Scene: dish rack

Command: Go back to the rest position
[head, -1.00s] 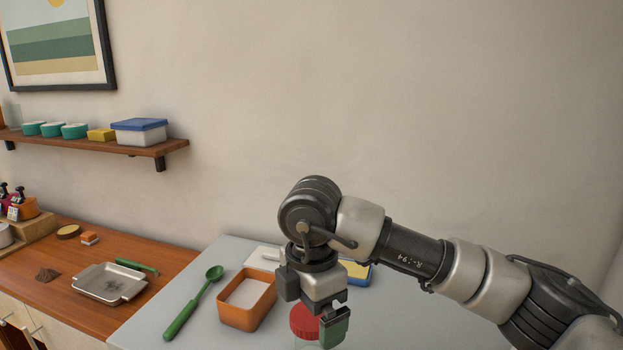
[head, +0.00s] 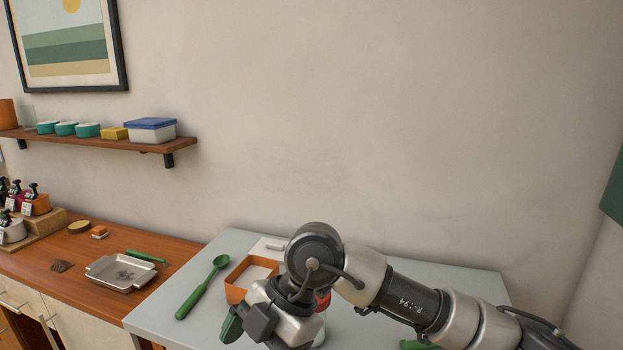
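My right arm comes in from the right over the grey table (head: 160,318). My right gripper (head: 245,326) is low in the picture, tilted toward the lower left, with a green pad at its tip. I cannot tell whether its fingers are open or shut, and no held thing shows. It partly hides an orange container (head: 238,294) and a jar with a red lid (head: 323,301) behind it. My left gripper is not in view.
A green spoon (head: 201,287) lies on the grey table, left of the orange container. A metal tray (head: 121,273) sits on the wooden counter (head: 80,300) at left. A shelf (head: 150,146) with containers hangs above. The grey table's back right looks clear.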

